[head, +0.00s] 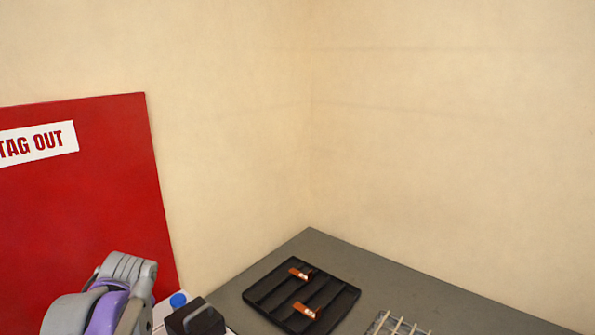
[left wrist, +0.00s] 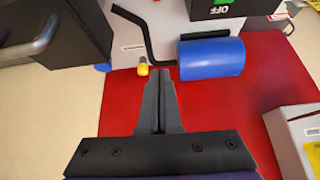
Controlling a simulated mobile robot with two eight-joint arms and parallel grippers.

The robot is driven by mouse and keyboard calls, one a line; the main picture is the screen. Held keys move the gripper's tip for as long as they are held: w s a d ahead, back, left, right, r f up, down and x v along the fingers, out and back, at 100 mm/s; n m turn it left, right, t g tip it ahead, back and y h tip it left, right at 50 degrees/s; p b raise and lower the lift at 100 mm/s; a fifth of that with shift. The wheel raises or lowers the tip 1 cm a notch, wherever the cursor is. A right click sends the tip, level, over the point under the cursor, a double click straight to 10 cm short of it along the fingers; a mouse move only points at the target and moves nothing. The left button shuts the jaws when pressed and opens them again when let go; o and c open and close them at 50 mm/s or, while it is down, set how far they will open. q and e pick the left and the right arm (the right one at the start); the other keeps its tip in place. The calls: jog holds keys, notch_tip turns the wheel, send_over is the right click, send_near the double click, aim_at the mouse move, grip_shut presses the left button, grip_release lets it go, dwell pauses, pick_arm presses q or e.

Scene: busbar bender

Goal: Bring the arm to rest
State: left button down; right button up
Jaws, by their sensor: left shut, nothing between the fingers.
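My left gripper (left wrist: 157,78) shows in the left wrist view with its two dark fingers shut together and nothing between them. The fingers point toward a blue cylinder (left wrist: 212,58) and a black bent rod, with a small yellow piece (left wrist: 143,66) just past the tips. I cannot tell how far these are from the fingertips. In the head view only my grey and purple arm shows at the lower left, in front of a red board; its fingers cannot be made out. My right gripper is in neither view.
A black tray (head: 258,294) with copper-coloured pieces (head: 306,310) lies on the grey bench (head: 425,290), near a wire rack (head: 392,326). The red board (head: 80,210) reads "TAG OUT". A dark cabinet (left wrist: 75,30) and a pale box (left wrist: 296,140) flank the left gripper.

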pick_arm(q)
jog(key=s+d+f+m+h, duration=0.1)
jog(key=s+d+f, duration=0.2)
jog(key=s+d+f+m, duration=0.2)
jog(key=s+d+f, duration=0.1)
jog(key=d, duration=0.1)
jog(key=s+d+f+m+t+h, duration=0.1)
jog(key=s+d+f+m, duration=0.1)
jog(key=s+d+f, duration=0.1)
jog(key=shift+d+f+h, duration=0.25)
jog(key=shift+h, duration=0.05)
jog(key=s+d+f+m+h, duration=0.2)
jog(key=s+d+f+m, duration=0.2)
jog(key=s+f, duration=0.5)
jog(key=shift+d+m, duration=0.4)
jog(key=shift+d, duration=0.5)
jog(key=shift+r, duration=0.1)
